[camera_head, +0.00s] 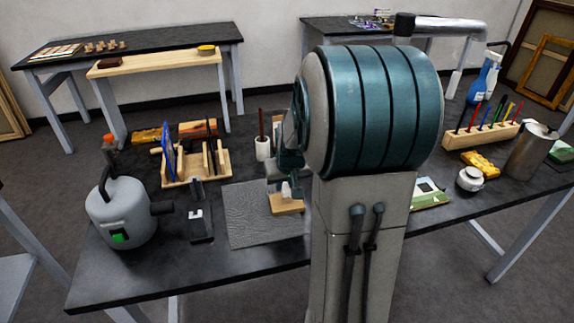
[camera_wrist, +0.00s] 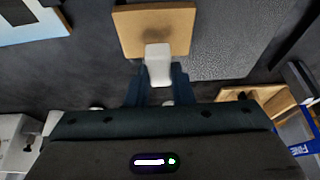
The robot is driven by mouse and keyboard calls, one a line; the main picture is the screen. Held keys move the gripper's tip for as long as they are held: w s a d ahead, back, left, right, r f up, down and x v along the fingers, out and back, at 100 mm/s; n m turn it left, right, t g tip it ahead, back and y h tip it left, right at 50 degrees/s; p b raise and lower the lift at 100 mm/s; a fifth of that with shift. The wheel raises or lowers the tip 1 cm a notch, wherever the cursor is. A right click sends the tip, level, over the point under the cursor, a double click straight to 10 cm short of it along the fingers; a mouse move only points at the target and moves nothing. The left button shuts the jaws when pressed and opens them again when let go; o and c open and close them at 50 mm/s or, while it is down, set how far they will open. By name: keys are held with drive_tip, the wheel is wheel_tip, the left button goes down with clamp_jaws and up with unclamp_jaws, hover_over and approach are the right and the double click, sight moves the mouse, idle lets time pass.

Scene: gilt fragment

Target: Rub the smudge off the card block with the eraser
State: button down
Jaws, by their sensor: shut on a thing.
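The card block (camera_head: 288,207) is a flat tan slab lying at the right edge of the grey textured mat, partly hidden by my arm. It also shows in the wrist view (camera_wrist: 154,22), at the top. My gripper (camera_wrist: 160,74) is shut on the white eraser (camera_wrist: 158,62), which shows in the head view too (camera_head: 287,191). The eraser's tip overlaps the block's edge in the wrist view; I cannot tell whether it touches the surface.
The grey mat (camera_head: 255,228) lies left of the block. A wooden rack (camera_head: 212,178), a white cup with a brush (camera_head: 263,149) and a grey canister (camera_head: 120,213) stand to the left. A pen holder (camera_head: 480,135) and a metal jug (camera_head: 528,154) stand right.

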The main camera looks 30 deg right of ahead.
sight(286, 187)
drive_tip(key=shift+r+p, duration=1.25)
drive_tip(key=shift+r, duration=1)
drive_tip(key=shift+f, duration=0.1)
